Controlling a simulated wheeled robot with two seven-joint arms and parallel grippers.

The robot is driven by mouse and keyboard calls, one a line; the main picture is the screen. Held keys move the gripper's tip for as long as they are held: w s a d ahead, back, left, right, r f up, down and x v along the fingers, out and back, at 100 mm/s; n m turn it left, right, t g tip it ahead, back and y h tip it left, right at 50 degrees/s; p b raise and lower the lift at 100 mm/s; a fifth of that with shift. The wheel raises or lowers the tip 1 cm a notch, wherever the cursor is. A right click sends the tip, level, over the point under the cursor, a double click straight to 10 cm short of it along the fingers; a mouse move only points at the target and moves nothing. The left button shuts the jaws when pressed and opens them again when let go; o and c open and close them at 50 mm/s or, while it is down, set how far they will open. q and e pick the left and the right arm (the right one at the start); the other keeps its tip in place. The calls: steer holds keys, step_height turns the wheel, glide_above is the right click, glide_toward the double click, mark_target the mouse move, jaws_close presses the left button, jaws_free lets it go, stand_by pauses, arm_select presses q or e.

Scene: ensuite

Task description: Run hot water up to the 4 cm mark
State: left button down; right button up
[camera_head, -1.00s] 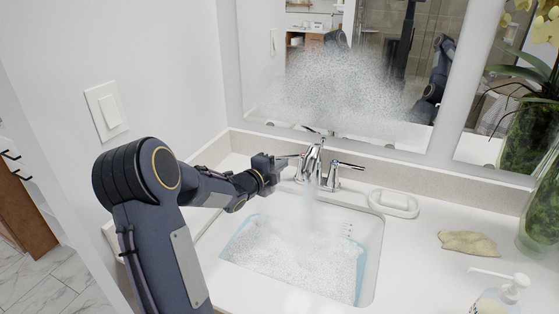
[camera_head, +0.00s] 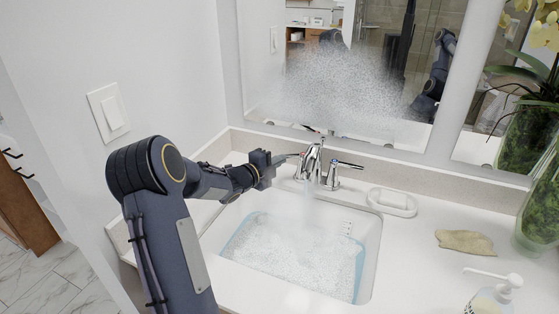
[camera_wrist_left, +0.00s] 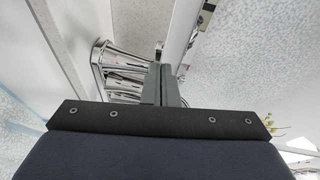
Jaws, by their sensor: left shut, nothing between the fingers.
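The chrome faucet (camera_head: 313,160) stands behind the sink (camera_head: 372,262), with a lever handle on each side. Water (camera_head: 308,208) runs from its spout. My right gripper is out of view.
A white soap dish (camera_head: 392,202), a tan cloth-like item (camera_head: 465,241) and a soap pump bottle (camera_head: 493,297) are on the counter to the right. A potted orchid (camera_head: 540,190) stands at the far right. The mirror (camera_head: 270,60) is partly fogged behind the faucet.

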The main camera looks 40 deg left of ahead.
arm_select(q)
steer(key=a+m+h, duration=0.1)
steer(key=w+a+h, duration=0.1)
steer(key=h, duration=0.1)
steer(key=shift+w+a+f+m+p, duration=0.15)
steer(key=shift+m+p, duration=0.25)
steer(key=shift+w+a+b, duration=0.55)
steer(key=shift+a+b, duration=0.05)
steer(key=shift+a, duration=0.1)
steer(key=shift+a+r, duration=0.1)
steer(key=shift+r, duration=0.25)
